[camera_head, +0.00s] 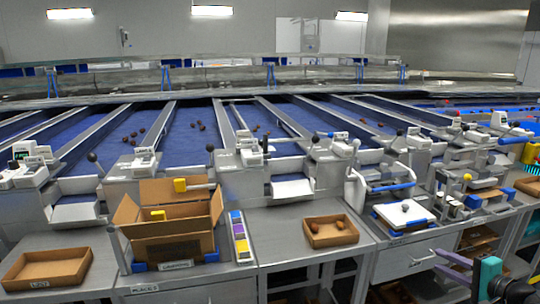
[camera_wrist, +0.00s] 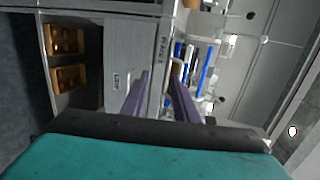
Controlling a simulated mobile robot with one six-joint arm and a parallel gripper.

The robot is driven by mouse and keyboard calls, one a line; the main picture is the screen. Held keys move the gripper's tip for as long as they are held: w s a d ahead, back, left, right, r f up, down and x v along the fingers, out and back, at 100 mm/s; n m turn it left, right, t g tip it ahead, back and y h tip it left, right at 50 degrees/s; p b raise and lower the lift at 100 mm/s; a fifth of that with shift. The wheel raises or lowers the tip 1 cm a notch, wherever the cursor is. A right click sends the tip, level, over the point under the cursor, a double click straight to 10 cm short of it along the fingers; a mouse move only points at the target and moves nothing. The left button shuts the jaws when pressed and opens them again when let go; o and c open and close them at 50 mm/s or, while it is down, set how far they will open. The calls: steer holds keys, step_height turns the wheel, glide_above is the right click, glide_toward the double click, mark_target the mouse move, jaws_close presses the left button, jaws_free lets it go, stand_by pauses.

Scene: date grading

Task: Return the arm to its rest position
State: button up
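My gripper (camera_head: 437,260) shows at the bottom right of the head view, in front of the drawer cabinet, with purple fingers and a teal body. In the wrist view the two fingers of my gripper (camera_wrist: 157,76) stand apart, and I see nothing held between them. Beyond them are a grey drawer front (camera_wrist: 122,62) and the bench top with blue and white items. Most of my arm is outside the head view.
An open cardboard box (camera_head: 172,222) stands on the left bench. A shallow tray (camera_head: 48,268) lies at the far left. Another tray (camera_head: 330,241) holds a few dates. A white pad (camera_head: 404,216) bears one dark date. Blue sorting lanes (camera_head: 195,133) run behind.

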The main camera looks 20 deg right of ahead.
steer(key=w+a+f+n+g+y, duration=0.2)
steer(key=w+a+f, duration=0.3)
steer(key=a+f, duration=0.25)
steer(key=w+a+f+n+g+y, duration=0.1)
steer(key=w+a+f+g+y, duration=0.15)
steer(key=w+a+f, duration=0.4)
steer(key=a+f+n+g+y+p, duration=0.15)
steer(key=a+f+n+g, duration=0.35)
steer(key=a+f, duration=1.2)
steer(key=s+a+f+n+g+h+p, duration=0.1)
steer(key=s+a+f+n+g, duration=0.15)
steer(key=s+a+f, duration=0.35)
steer(key=s+a+f+n+g, duration=0.2)
steer(key=s+a+f+g, duration=0.15)
steer(key=a+f, duration=0.35)
steer(key=s+a+f+n+g+h, duration=0.2)
steer(key=s+a+f, duration=0.1)
steer(key=s, duration=0.3)
steer(key=s+a+f+n+g+h+p, duration=0.1)
steer(key=s+a+f+n+g+h, duration=0.1)
steer(key=s, duration=0.4)
steer(key=shift+s+a+f+n+h, duration=0.35)
steer(key=shift+a+f+n+h, duration=0.15)
steer(key=shift+a+f+n, duration=0.45)
steer(key=shift+r+g, duration=0.25)
